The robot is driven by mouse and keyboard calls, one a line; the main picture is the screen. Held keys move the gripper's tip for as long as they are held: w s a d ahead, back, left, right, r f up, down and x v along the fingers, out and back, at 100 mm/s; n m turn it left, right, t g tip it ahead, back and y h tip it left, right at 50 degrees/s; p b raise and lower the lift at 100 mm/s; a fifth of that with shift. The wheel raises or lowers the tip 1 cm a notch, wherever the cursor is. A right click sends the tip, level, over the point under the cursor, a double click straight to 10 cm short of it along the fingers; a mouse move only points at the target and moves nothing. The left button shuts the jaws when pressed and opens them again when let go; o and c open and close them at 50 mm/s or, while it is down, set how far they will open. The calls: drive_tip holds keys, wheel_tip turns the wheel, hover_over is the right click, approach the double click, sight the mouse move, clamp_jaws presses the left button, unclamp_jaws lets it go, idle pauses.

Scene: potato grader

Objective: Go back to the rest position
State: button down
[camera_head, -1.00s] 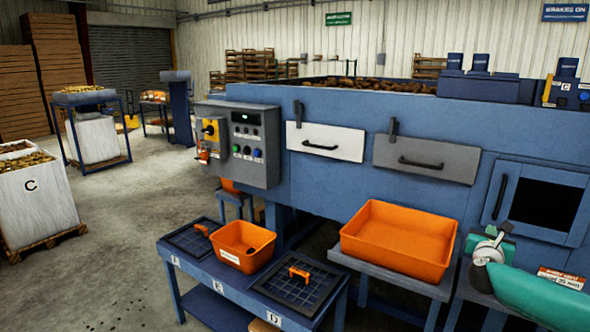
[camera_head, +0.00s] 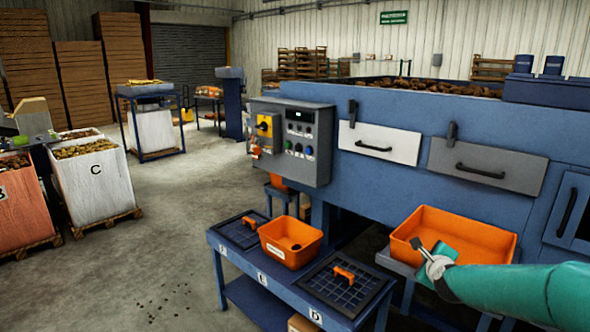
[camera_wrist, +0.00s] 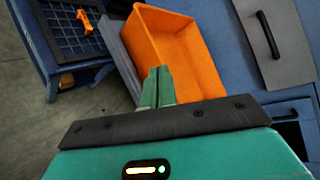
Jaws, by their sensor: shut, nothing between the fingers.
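My gripper (camera_head: 425,252) is at the lower right of the head view, at the end of my green arm. It is shut and empty. It appears in front of the large orange tray (camera_head: 480,228) on its stand, and I cannot tell the height between them. In the wrist view, the shut green fingers (camera_wrist: 158,86) point toward the near part of the orange tray (camera_wrist: 190,45), which looks empty.
A blue bench (camera_head: 240,268) holds two dark grids with orange handles and a small orange bin (camera_head: 291,243). The blue grader (camera_head: 400,110) with its control box (camera_head: 292,140) stands behind. Crate C (camera_head: 95,185) is at left. Open floor (camera_head: 170,240) lies between.

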drive_tip(key=s+a+r+n+g+y, duration=0.1)
drive_tip(key=s+a+n+g, duration=0.1)
drive_tip(key=s+a+n, duration=0.5)
drive_tip(key=s+a+n+g+y, duration=0.1)
drive_tip(key=s+a+n+g, duration=0.25)
drive_tip(key=a+n, duration=0.65)
drive_tip(key=s+a+r+n, duration=0.1)
drive_tip(key=s+a+n, duration=0.2)
drive_tip(key=s, duration=0.5)
drive_tip(key=s+a+r+n+g+y, duration=0.1)
drive_tip(key=s+a+r+n, duration=0.1)
drive_tip(key=s, duration=0.6)
drive_tip(key=s+a+r+n+g+y, duration=0.1)
drive_tip(key=s+a+n, duration=0.3)
drive_tip(key=s, duration=0.3)
drive_tip(key=shift+s+a+r+n, duration=0.35)
drive_tip(key=shift+s+a+n, duration=0.05)
drive_tip(key=shift+n, duration=0.2)
